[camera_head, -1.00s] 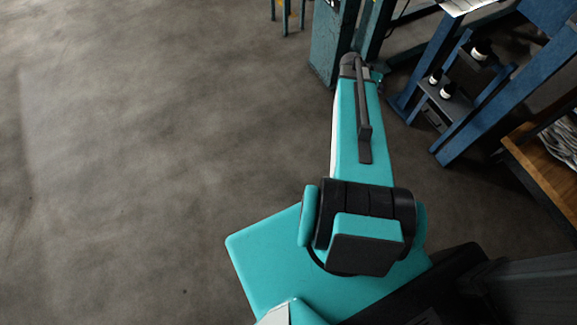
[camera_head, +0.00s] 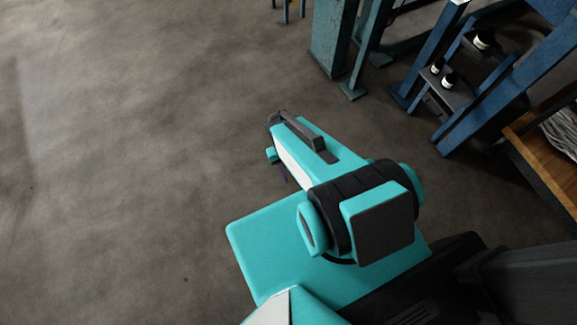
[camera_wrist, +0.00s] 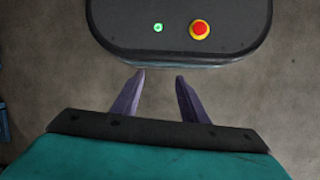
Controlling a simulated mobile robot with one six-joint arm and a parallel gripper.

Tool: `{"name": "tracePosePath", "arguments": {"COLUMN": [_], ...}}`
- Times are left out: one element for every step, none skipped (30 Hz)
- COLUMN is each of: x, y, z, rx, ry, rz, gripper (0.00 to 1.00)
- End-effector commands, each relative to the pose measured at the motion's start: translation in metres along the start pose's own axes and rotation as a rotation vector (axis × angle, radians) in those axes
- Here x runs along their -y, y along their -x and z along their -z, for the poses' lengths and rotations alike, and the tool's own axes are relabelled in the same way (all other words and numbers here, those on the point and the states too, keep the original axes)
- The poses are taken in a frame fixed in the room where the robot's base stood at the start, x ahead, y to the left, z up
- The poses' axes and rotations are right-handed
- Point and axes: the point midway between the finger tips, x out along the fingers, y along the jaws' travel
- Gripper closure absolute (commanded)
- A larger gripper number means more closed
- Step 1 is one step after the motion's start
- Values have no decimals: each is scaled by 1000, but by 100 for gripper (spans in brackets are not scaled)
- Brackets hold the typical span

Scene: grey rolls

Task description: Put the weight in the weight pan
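My gripper (camera_wrist: 160,76) shows in the wrist view with its two purple-grey fingers apart. The gap between them is empty, with bare floor beyond. The fingertips point toward the edge of my own dark base, which carries a red and yellow button and a green light. In the head view the gripper is mostly hidden under my arm. I cannot make out a weight or a weight pan in either view.
A blue step frame (camera_head: 478,108) at the upper right holds several small dark bottles (camera_head: 449,79) with white labels. A teal metal post (camera_head: 331,38) stands at the top. A wooden-topped table (camera_head: 545,140) is at the right edge. The floor (camera_head: 130,150) on the left is clear.

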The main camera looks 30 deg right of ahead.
Motion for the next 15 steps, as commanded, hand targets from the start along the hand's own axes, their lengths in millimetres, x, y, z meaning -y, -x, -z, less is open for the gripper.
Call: {"name": "tracePosePath", "arguments": {"x": [10, 16, 21, 24, 27, 29, 30, 31, 32, 32, 32, 32, 32, 31, 31], "y": [-5, -7, -10, -11, -12, -13, -14, -14, -14, -14, -14, -14, -14, -14, -14], "z": [-13, -19, -25, -29, -32, -34, -36, -37, -38, -38, -37, -37, -37, -37, -37], "rx": [25, 38, 52, 60, 67, 73, 77, 79, 80, 81, 80, 80, 80, 80, 79], "ry": [37, 56, 76, 89, 99, 108, 113, 117, 119, 119, 119, 119, 118, 118, 117], "rz": [8, 16, 22, 27, 31, 34, 36, 37, 38, 39, 39, 39, 38, 38, 38], "gripper": [60, 60, 60, 60, 60, 60, 60, 60, 60, 60, 60, 60, 60, 60, 60]}}
